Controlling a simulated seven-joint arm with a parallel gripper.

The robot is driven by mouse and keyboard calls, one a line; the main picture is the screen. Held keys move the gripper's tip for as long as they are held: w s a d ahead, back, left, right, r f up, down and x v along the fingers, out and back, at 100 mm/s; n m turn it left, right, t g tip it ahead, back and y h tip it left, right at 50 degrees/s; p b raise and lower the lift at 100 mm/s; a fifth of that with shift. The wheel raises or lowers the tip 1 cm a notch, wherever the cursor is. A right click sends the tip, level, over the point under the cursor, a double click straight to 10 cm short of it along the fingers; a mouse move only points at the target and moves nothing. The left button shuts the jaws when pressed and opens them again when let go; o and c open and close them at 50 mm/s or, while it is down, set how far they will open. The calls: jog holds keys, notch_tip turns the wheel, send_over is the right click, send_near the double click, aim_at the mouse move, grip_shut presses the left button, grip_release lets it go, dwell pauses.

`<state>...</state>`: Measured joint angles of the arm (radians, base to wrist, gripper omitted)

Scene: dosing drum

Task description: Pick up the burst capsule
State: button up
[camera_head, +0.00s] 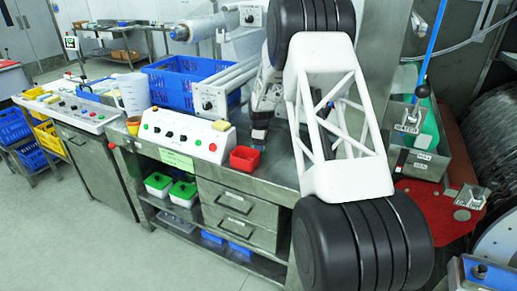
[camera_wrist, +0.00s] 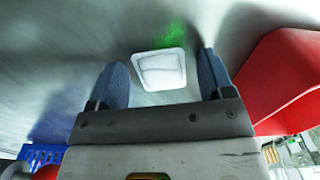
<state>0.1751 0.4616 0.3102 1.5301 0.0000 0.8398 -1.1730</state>
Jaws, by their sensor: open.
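The burst capsule (camera_wrist: 161,71) is a small white, square-edged pod on the grey metal worktop in the wrist view. A green smear (camera_wrist: 178,38) spreads beside it. My gripper (camera_wrist: 162,82) is open, with one blue-grey finger to each side of the capsule and a gap between each finger and it. Whether the fingertips are down at its height is hard to tell. In the head view my gripper (camera_head: 259,138) points down over the worktop behind the red tub. I cannot make out the capsule there.
The red tub (camera_head: 244,158) stands close to my gripper; in the wrist view the tub (camera_wrist: 285,80) is just right of the right finger. A white control panel (camera_head: 185,135) with buttons is left of it. A blue crate (camera_head: 185,80) stands behind.

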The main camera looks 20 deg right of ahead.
dwell(0.5)
jog(key=c, duration=1)
jog(key=shift+c, duration=0.2)
